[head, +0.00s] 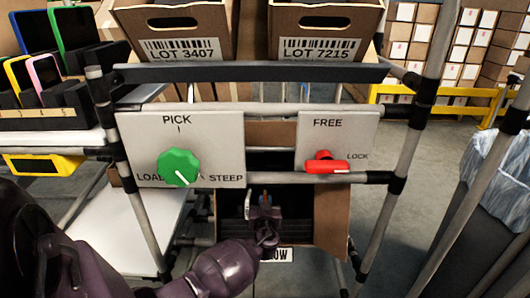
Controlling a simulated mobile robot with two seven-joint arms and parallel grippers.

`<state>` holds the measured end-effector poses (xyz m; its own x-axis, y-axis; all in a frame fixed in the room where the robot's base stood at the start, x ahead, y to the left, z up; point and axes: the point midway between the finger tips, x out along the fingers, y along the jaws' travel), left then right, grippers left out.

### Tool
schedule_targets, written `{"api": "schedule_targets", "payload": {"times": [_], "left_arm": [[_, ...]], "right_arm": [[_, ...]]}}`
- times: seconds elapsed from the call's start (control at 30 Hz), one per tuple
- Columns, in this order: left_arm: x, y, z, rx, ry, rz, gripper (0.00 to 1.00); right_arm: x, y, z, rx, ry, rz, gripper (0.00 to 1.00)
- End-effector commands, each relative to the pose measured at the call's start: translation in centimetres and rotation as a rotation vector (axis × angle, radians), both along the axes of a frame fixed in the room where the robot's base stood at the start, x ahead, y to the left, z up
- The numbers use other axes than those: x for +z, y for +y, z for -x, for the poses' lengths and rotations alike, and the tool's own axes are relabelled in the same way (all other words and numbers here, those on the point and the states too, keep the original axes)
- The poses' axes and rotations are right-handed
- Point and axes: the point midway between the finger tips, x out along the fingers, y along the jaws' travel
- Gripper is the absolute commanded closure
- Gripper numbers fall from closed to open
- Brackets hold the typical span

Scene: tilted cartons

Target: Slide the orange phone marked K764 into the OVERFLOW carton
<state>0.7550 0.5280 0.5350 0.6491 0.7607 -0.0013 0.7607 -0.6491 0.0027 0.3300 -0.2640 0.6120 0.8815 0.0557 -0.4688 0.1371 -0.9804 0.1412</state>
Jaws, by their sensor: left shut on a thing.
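The OVERFLOW carton (330,222) is the brown carton low in the middle, under the white panels. Its label (277,255) shows only the letters "OW"; my left arm hides the rest. My left gripper (264,197) is at the carton's dark opening and is shut on a thin thing with a small orange part, seen almost edge-on, which I take for the orange phone (265,191). The K764 mark cannot be read. How far the phone is inside the carton cannot be told. My right gripper is not in view.
Cartons LOT 3407 (181,30) and LOT 7215 (320,30) stand on the upper rack. Below are a green knob (178,166), pointing toward STEEP, and a red lever (325,165) near LOCK. Several coloured phones stand in a dark rack (60,97) at left. Frame tubes flank the carton.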

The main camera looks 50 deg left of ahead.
Motion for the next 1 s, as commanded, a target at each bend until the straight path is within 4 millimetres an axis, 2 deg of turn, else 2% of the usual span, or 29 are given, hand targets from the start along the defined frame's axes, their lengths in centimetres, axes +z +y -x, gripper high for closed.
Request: {"api": "schedule_targets", "payload": {"times": [0.03,0.9,0.93,1.0], "left_arm": [[-0.29,0.05,0.04,0.000,0.003,-0.001,1.00],[-0.48,0.39,-0.23,0.000,0.003,-0.001,1.00],[-0.48,0.39,-0.23,0.000,0.003,-0.001,0.80],[-0.48,0.38,-0.22,0.000,0.003,-0.001,0.69]], "right_arm": [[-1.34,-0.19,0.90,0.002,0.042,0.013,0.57],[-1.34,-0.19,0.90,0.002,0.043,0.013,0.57],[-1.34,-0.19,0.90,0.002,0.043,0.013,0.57],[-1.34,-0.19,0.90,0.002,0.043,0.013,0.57]]}}
